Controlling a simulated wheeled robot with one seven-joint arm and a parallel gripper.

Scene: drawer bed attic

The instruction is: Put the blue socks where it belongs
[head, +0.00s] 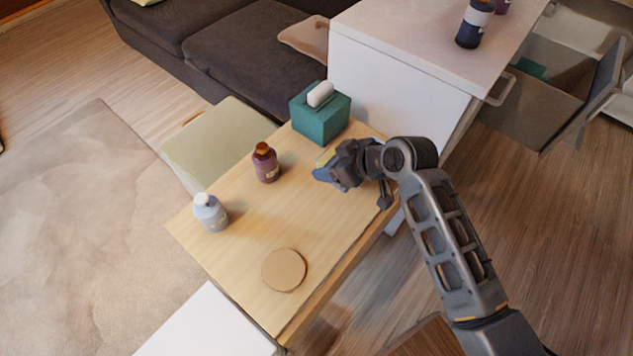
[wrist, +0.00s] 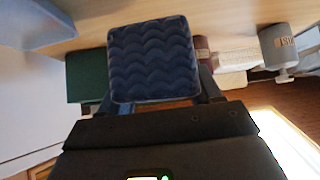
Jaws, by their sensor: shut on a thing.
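The blue socks (wrist: 152,60) are a dark blue, wavy-knit folded bundle, large in the wrist view between my two fingers. In the head view the socks (head: 325,174) show as a small blue patch at the tip of my gripper (head: 340,164), mostly hidden by it. My gripper is shut on the socks near the right edge of the wooden table (head: 250,230). I cannot tell whether the socks touch the tabletop.
A teal tissue box (head: 320,118), a brown bottle (head: 265,163), a pale blue bottle (head: 210,212) and a round coaster (head: 284,270) are on the table. A white cabinet (head: 400,85) stands behind. An open grey drawer (head: 525,105) at right holds something green (head: 530,68).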

